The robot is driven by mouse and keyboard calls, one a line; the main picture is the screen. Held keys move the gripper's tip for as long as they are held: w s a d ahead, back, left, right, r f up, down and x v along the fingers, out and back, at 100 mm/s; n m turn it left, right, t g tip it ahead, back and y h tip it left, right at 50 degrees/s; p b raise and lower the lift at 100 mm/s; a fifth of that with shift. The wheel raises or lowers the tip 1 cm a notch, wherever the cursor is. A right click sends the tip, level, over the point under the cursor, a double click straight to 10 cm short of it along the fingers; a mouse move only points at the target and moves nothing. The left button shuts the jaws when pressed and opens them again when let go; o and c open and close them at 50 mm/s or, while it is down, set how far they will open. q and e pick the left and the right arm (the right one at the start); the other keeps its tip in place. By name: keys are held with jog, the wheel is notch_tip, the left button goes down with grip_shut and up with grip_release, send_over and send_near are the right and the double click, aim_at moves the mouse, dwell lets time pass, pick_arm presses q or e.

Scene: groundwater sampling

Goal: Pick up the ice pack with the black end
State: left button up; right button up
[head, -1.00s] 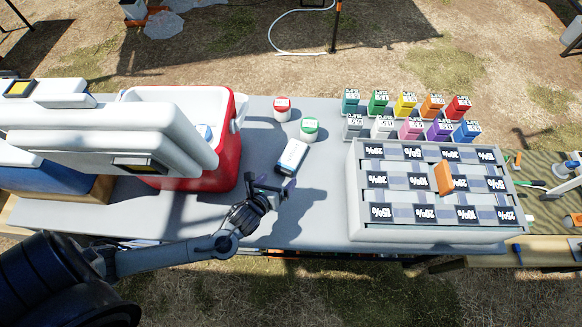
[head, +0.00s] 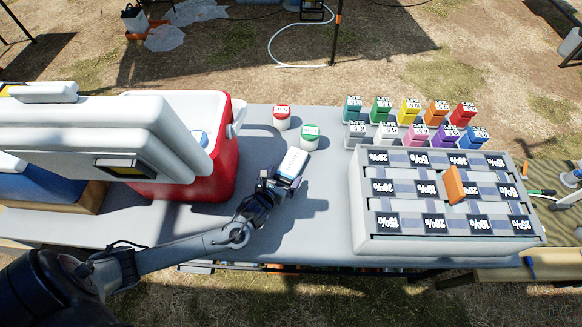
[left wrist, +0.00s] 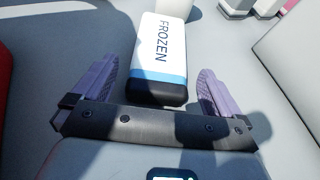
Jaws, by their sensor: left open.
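The ice pack (head: 293,159) lies flat on the grey table, white with a blue band and a black end. In the left wrist view the ice pack (left wrist: 161,50) shows the word FROZEN, and its black end faces my gripper. My left gripper (head: 286,180) is at the near end of the pack. In the left wrist view its purple fingers (left wrist: 157,75) are open, one on each side of the black end, with a gap to both sides. My right gripper is in neither view.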

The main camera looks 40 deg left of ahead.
aim_at(287, 171)
pick_arm(q)
jog(key=x, duration=0.3)
jog(key=shift+w+b, duration=0.15)
jog(key=shift+b, duration=0.25)
jog(key=c, duration=1.3)
